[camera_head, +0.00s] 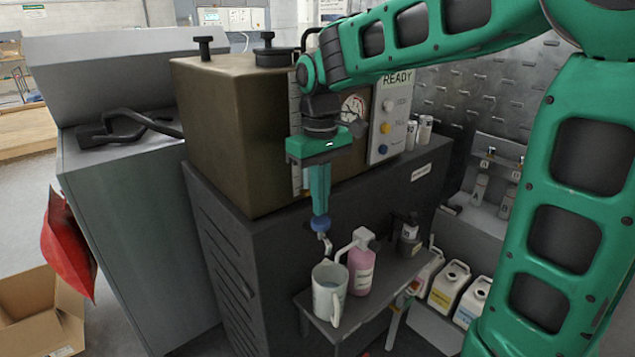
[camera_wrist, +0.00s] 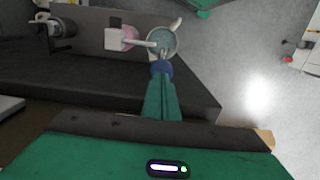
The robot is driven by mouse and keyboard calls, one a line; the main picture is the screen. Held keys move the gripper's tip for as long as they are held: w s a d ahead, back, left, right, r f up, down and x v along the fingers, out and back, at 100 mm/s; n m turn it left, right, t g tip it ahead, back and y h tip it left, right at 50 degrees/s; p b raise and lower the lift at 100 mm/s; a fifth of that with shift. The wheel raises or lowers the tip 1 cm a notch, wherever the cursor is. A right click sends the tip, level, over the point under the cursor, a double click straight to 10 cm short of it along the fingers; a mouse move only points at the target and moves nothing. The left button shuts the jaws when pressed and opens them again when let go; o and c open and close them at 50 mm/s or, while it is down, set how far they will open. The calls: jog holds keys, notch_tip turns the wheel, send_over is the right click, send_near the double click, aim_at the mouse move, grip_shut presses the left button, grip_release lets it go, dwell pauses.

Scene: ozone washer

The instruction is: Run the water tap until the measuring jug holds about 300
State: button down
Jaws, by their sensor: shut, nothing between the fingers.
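The measuring jug (camera_head: 328,294), whitish with a handle on its right, stands on the small dark shelf (camera_head: 375,310) at the front of the machine. In the wrist view the jug (camera_wrist: 162,40) shows from above; its fill level cannot be read. The tap, with a blue knob (camera_head: 321,223) and a metal spout (camera_head: 326,244), sits just above the jug. My gripper (camera_head: 320,208) points down with its fingertips at the blue knob, which also shows in the wrist view (camera_wrist: 161,68). The fingers are closed together and hold nothing. Whether water flows cannot be told.
A pink bottle (camera_head: 361,266) with a white pump head stands right of the jug, close to it. White canisters (camera_head: 448,286) stand lower right. The brown tank (camera_head: 232,130) is behind my gripper.

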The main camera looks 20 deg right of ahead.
aim_at(321, 219)
jog(key=shift+f, duration=0.6)
jog(key=shift+s+f, duration=0.15)
jog(key=shift+f, duration=0.5)
jog(key=shift+s+f, duration=0.15)
jog(key=shift+f, duration=0.45)
jog(key=shift+w+f, duration=0.1)
notch_tip(321, 219, up, 15)
jog(key=w, duration=0.1)
jog(key=shift+f, duration=0.2)
dwell(0.5)
